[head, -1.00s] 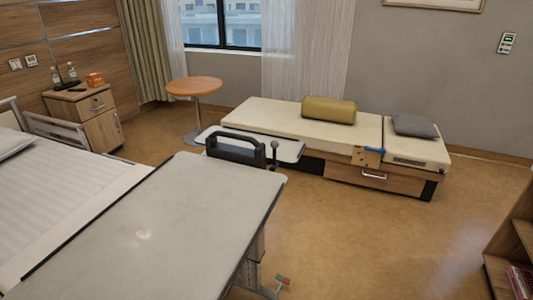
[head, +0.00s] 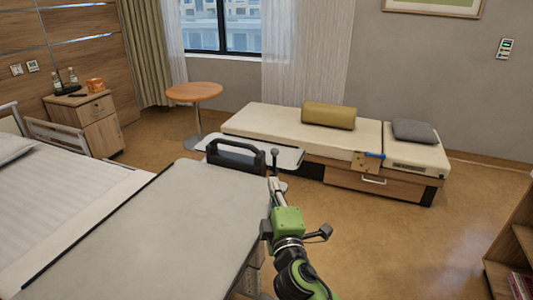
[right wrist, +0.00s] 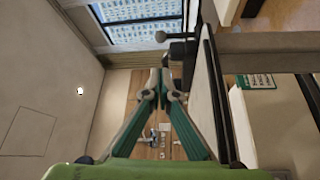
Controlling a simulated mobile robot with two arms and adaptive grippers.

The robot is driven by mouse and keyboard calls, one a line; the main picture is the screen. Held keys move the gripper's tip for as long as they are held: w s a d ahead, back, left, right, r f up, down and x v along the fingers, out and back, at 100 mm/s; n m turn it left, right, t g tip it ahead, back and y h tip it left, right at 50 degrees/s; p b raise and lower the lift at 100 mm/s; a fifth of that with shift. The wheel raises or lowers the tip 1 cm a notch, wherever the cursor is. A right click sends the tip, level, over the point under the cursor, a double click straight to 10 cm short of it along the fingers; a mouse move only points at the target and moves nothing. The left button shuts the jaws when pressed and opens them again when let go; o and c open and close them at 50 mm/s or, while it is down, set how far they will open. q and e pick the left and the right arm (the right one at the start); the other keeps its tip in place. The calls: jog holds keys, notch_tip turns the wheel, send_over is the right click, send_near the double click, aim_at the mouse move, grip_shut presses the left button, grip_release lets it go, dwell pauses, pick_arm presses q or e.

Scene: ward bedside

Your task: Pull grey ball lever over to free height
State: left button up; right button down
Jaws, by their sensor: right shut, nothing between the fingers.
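The grey ball lever (head: 274,155) stands upright at the far right corner of the overbed table (head: 190,225), beside a dark handle (head: 235,158). In the right wrist view its round ball (right wrist: 160,36) shows beyond my fingertips, on a thin stem. My right gripper (head: 277,184), green and grey, is just below and in front of the lever in the head view. In the right wrist view the right gripper (right wrist: 161,76) has its fingertips together with nothing between them. The ball appears apart from the fingers. My left gripper is in neither current view.
The bed (head: 75,205) lies along the left of the table. A bench with a cream top (head: 270,123) stands behind, and a round wooden table (head: 194,92) is at the back. A wooden shelf (head: 510,245) is at the right edge. Floor is open at the right.

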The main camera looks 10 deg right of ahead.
aim_at(272, 153)
jog(key=w+d+r+p, duration=0.1)
jog(key=w, duration=1.2)
jog(key=shift+w, duration=0.15)
jog(key=shift+s+d+r, duration=0.15)
jog(key=shift+s+d, duration=0.1)
jog(key=shift+d, duration=0.15)
jog(key=shift+s+d, duration=0.35)
jog(key=shift+d, duration=0.15)
jog(key=s+d+f+b, duration=0.1)
jog(key=s+d+f, duration=0.2)
jog(key=d, duration=0.1)
jog(key=shift+d, duration=0.3)
jog(key=shift+s+d+f, duration=0.15)
jog(key=shift+s+f, duration=0.05)
dwell(0.7)
jog(key=s+a, duration=0.1)
jog(key=s, duration=1.1)
jog(key=shift+a+f, duration=0.15)
jog(key=shift+f, duration=0.2)
